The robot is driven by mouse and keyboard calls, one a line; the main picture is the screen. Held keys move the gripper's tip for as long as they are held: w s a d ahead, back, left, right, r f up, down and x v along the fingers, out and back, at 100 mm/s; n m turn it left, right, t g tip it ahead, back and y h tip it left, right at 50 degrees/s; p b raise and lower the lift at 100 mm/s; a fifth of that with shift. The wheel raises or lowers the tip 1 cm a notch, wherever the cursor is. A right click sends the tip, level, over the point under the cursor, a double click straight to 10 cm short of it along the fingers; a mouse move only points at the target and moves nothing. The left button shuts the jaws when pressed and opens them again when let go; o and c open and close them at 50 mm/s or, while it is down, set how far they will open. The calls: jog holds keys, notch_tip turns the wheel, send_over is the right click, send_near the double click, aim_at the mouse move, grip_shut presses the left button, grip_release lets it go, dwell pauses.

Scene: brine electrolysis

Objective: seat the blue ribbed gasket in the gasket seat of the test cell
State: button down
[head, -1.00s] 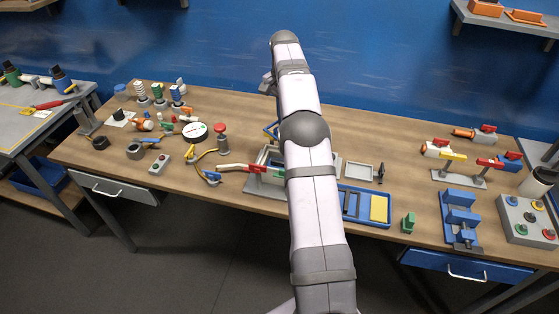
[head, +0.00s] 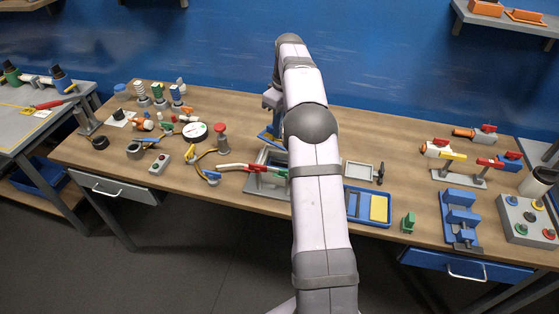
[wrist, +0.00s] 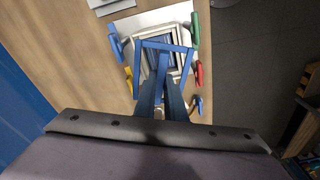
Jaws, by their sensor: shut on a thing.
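The blue gasket (wrist: 188,62) is an open rectangular frame with a middle bar. My gripper (wrist: 161,88) is shut on it, and the frame spreads out beyond the fingertips in the wrist view. In the head view the gasket (head: 265,138) shows left of my arm, above the table behind the test cell. The test cell (head: 253,188) is a grey box partly hidden by my arm. In the wrist view the cell's pale stepped frame (wrist: 181,33) lies beyond the gasket and partly behind it. The gasket looks apart from the cell. Its ribs are too small to make out.
Blue (wrist: 115,42), green (wrist: 195,30) and red (wrist: 199,73) parts stand around the cell. A blue tray (head: 353,218) with a yellow piece and a grey frame (head: 360,171) lie to the right.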

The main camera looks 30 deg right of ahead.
jog(key=n, duration=0.4)
jog(key=shift+s, duration=0.1)
jog(key=shift+f+p, duration=1.35)
jog(key=shift+f, duration=3.65)
jog(key=shift+f, duration=0.2)
jog(key=c, duration=1.8)
grip_release()
jog(key=shift+r, duration=0.1)
jog(key=r, duration=0.4)
jog(key=r+b, duration=0.1)
jog(key=r, duration=0.3)
jog(key=r+b, duration=0.1)
jog(key=r, duration=0.3)
jog(key=shift+s+d+r, duration=0.1)
jog(key=shift+s+d, duration=0.25)
jog(key=shift+s, duration=0.05)
